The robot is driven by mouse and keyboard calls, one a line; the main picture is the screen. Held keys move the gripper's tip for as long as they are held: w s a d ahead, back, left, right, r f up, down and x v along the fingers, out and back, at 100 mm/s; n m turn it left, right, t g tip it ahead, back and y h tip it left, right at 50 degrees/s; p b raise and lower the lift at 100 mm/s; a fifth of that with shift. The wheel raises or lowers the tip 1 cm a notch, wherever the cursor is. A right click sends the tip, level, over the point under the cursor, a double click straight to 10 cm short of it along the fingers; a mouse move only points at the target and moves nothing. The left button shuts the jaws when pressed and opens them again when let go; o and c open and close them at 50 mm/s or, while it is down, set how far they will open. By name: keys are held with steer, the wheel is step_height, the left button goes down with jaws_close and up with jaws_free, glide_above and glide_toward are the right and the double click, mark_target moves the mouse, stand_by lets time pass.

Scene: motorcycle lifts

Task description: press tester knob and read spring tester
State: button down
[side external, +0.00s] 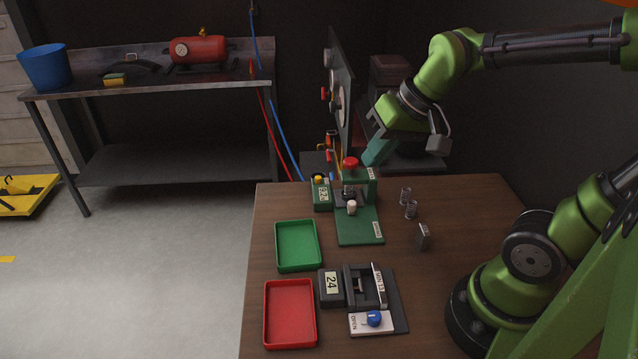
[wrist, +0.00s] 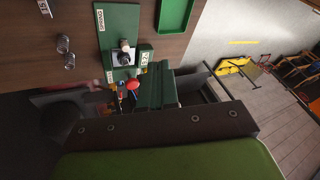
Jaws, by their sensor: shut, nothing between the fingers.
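The green spring tester (side external: 359,225) stands at the back of the wooden table, with a red knob (side external: 350,162) on top. The knob also shows in the wrist view (wrist: 132,84), close to my fingers. A small display box (side external: 321,194) sits at its left; its number looks like 9.2, but it is small and turned. A pale knob (side external: 352,207) stands on the tester's front. My gripper (side external: 373,154) is shut and empty, tilted, just right of the red knob and about level with it. Its teal fingers show in the wrist view (wrist: 156,90). I cannot tell whether they touch the knob.
A green tray (side external: 298,269) and a red tray (side external: 290,343) lie at the left. A dark device (side external: 400,310) with a blue knob and a display reading 24 is in front.

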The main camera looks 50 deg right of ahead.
steer(key=s, duration=0.1)
steer(key=s+a+r+t, duration=0.1)
steer(key=s+a+r+n+t, duration=0.1)
steer(key=s, duration=0.1)
steer(key=shift+s+a+r, duration=0.1)
steer(key=shift+a, duration=0.05)
